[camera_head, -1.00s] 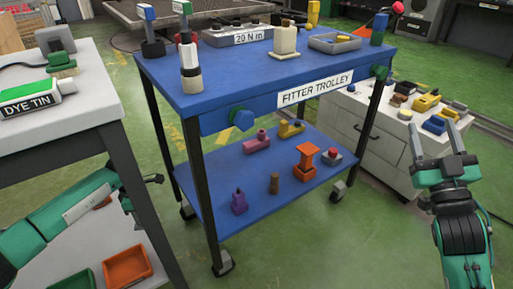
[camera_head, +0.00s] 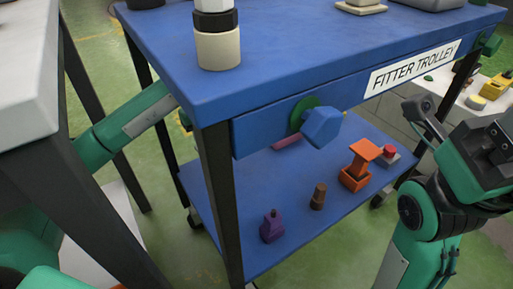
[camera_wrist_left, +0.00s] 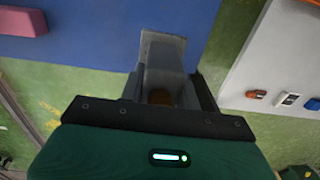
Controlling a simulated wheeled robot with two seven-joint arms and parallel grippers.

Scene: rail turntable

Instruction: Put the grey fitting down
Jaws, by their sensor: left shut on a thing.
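The grey fitting (camera_wrist_left: 165,55) is between the fingers of my left gripper (camera_wrist_left: 163,88) in the left wrist view. The gripper is shut on it, and a brownish patch shows at its base. Behind the fitting is the blue lower shelf (camera_wrist_left: 110,35) of the trolley, near its edge; I cannot tell whether they touch. In the head view my left arm reaches behind the trolley's front leg; the trolley top and front panel hide its gripper and the fitting. My right gripper (camera_head: 465,118) is at the right, open and empty, with its far finger partly cut off.
The blue trolley top (camera_head: 290,60) overhangs the lower shelf. A pink piece (camera_wrist_left: 22,22) lies there too. A white cabinet (camera_wrist_left: 275,60) stands alongside.

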